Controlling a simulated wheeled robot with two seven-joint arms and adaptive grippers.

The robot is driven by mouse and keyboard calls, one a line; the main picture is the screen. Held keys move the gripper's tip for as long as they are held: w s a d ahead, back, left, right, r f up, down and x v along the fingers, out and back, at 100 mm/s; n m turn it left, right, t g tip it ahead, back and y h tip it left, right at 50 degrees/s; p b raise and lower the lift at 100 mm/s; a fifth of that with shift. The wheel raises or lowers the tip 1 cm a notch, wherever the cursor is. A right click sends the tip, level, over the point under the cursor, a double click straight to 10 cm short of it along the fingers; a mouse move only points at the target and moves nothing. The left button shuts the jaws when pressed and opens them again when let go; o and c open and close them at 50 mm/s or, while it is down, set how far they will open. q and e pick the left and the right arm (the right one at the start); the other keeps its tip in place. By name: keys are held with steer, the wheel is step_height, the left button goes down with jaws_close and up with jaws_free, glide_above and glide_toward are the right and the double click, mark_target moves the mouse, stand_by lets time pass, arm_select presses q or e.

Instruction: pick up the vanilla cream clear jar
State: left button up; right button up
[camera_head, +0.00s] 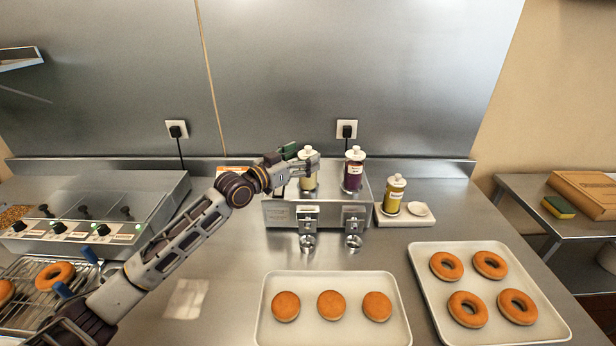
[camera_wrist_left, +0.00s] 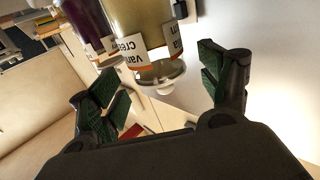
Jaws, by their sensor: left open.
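The vanilla cream clear jar (camera_head: 309,184) stands on the left of the steel dispenser's top, with cream-yellow contents and a white lid. My left gripper (camera_head: 304,160) is open at the jar's upper part and hides some of it. In the left wrist view the jar (camera_wrist_left: 143,22) appears upside down, its label partly readable. There the open green-padded fingers of the gripper (camera_wrist_left: 162,84) lie on either side of the jar's lid end, with visible gaps. My right gripper is not in view.
A dark purple jar (camera_head: 353,174) stands right of the vanilla jar on the dispenser (camera_head: 330,212). A yellow-green jar (camera_head: 394,196) stands on a white tray farther right. Doughnut trays (camera_head: 333,335) lie in front. A glazing machine (camera_head: 80,215) is at left. The wall is close behind.

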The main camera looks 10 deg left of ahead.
arm_select(q)
steer(key=shift+x, duration=1.3)
steer(key=shift+r, duration=0.1)
jaws_close()
steer(key=shift+r, duration=0.15)
steer(key=shift+r, duration=4.85)
